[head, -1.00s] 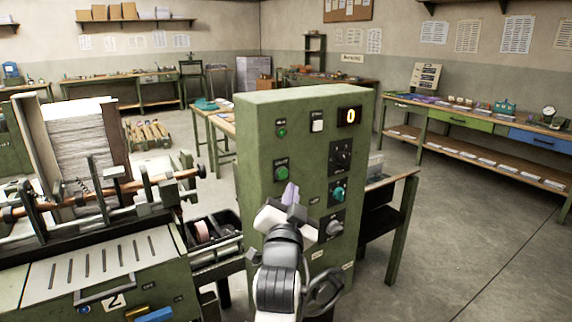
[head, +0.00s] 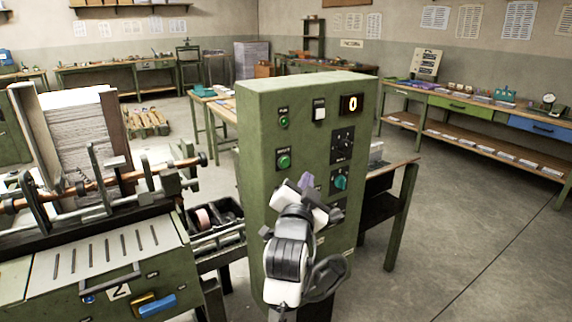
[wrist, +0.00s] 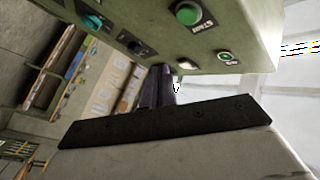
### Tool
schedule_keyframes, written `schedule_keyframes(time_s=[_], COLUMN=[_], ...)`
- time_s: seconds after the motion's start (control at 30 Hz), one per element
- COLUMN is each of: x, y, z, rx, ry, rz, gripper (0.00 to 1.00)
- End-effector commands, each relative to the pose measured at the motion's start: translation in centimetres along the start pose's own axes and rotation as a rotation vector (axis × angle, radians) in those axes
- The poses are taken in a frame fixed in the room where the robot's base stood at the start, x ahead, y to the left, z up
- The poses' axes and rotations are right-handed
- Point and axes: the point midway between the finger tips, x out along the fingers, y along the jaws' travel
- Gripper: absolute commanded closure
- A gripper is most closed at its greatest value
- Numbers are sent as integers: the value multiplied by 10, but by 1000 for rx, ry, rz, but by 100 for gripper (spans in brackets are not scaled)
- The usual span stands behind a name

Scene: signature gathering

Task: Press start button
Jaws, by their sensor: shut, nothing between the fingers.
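The green control cabinet (head: 262,215) stands in the middle of the head view. Its start button (head: 283,161) is a round green button on the left of the front face. In the wrist view, the start button (wrist: 188,13) shows at the top edge, with its START label beside it. My gripper (head: 307,181) is shut and empty, in front of the panel, with its tips below and right of the button in the head view. In the wrist view, the dark fingers (wrist: 158,88) appear apart from the button. The gap to the panel is hard to judge.
The panel also has a small green lamp (head: 284,123), a white button (head: 319,113), a black dial (head: 342,145), a teal knob (head: 340,182) and a display (head: 353,104) reading 0. A machine (head: 110,255) stands at left. Open floor (head: 470,235) lies at right.

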Motion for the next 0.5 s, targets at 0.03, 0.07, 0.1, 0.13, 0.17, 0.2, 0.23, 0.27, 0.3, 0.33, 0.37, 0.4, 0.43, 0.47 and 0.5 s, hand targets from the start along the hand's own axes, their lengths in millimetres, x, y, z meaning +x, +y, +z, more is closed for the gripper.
schedule_keyframes(time_s=[0.03, 0.07, 0.1, 0.13, 0.17, 0.2, 0.23, 0.27, 0.3, 0.33, 0.37, 0.4, 0.43, 0.47, 0.5], x=[6, 8, 13, 16, 18, 22, 24, 27, 30, 32, 33, 35, 37, 38, 39], y=[-5, -7, -10, -12, -14, -17, -19, -20, -22, -24, -25, -26, -27, -28, -29], z=[5, 7, 10, 12, 14, 17, 19, 21, 22, 24, 25, 26, 27, 28, 28], rx=[0, 0, 0, 1, 1, 0, 0, 0, 1, 1, 1, 0, 0, 0, 0], ry=[-3, -2, -2, -2, -2, -2, -2, -2, -2, -1, -1, 0, 0, 0, 0], rz=[-2, -2, -1, -2, -3, -2, -2, -2, -2, -2, -1, -1, -1, -2, -2], gripper=[100, 100, 100, 100, 100, 100, 100, 100, 100, 100, 100, 100, 100, 100, 100])
